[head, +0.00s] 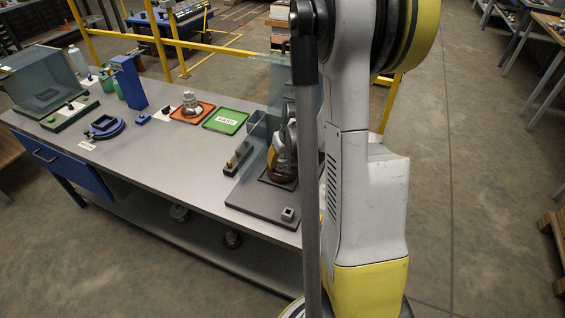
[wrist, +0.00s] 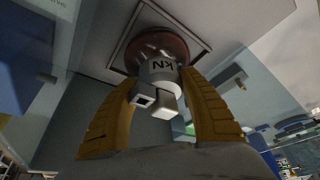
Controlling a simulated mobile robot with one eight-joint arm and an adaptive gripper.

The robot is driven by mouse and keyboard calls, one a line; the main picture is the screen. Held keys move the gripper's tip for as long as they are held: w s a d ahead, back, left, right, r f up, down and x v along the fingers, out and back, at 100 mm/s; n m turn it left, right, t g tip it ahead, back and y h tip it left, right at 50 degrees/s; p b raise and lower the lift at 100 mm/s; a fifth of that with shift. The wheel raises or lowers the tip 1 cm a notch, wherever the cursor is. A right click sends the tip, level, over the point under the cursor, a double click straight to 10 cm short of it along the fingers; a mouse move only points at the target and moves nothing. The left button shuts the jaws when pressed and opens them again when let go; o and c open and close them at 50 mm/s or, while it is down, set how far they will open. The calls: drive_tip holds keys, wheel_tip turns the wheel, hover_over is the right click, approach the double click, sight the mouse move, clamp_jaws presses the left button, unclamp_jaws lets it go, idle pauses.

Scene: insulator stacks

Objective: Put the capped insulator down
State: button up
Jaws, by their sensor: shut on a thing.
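The capped insulator has a grey metal cap marked "KN" (wrist: 160,72) and a brown disc (wrist: 152,45) in the wrist view. My gripper (wrist: 180,100) is shut on its cap, with one yellow finger on each side. The brown disc lies over a square outlined spot on a grey plate (wrist: 95,35); I cannot tell whether it touches. In the head view my gripper (head: 275,155) is at the bench's right end, partly hidden by my arm. The insulator's brown disc (head: 284,178) shows just below it, over the dark base plate (head: 258,200).
A clear panel (head: 262,90) stands close by my gripper. Another insulator (head: 190,104) sits on an orange tray (head: 205,115), beside a labelled green tray (head: 240,126). A blue column (head: 129,82) stands farther left.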

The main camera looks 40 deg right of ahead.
drive_tip(key=shift+f, duration=0.15)
drive_tip(key=o, duration=1.4)
drive_tip(key=p+v, duration=0.5)
drive_tip(key=v, duration=0.8)
drive_tip(key=s+a+r+n+t, duration=0.1)
drive_tip(key=s+a+r, duration=0.1)
drive_tip(key=a, duration=0.7)
drive_tip(key=s+a+r+n+t+y, duration=0.1)
drive_tip(key=s+a+r, duration=0.1)
drive_tip(key=a+r, duration=0.3)
drive_tip(key=s+a+r+n, duration=0.2)
drive_tip(key=s+a+r, duration=0.1)
drive_tip(key=a, duration=1)
drive_tip(key=shift+a+r+t+y, duration=0.3)
drive_tip(key=shift+r+t, duration=0.1)
drive_tip(key=shift+r, duration=0.25)
